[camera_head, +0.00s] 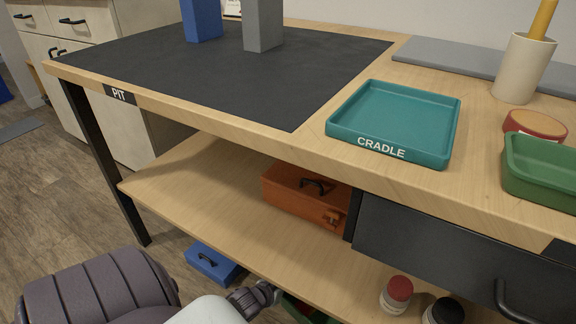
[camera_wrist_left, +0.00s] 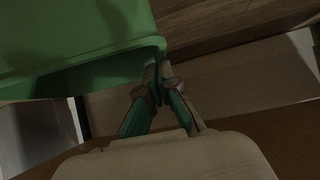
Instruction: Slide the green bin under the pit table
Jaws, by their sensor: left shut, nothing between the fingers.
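The pit table (camera_head: 230,140) has a wooden top with a PIT label and a lower shelf (camera_head: 200,195). The green bin (camera_wrist_left: 80,45) fills the upper left of the left wrist view. In the head view only a dark green sliver of it (camera_head: 298,308) shows below the lower shelf's front edge, mostly hidden by my arm and the shelf. My left gripper (camera_wrist_left: 160,68) is shut and empty, its fingertips at the bin's edge; I cannot tell whether they touch it. In the head view it is low by the shelf edge (camera_head: 268,291). My right gripper is not in view.
A blue box (camera_head: 212,262) stands on the floor left of my gripper. An orange toolbox (camera_head: 300,195) and jars (camera_head: 396,294) are on the lower shelf. A black table leg (camera_head: 105,165) stands at left. A teal CRADLE tray (camera_head: 395,115) and green tray (camera_head: 540,170) are on top.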

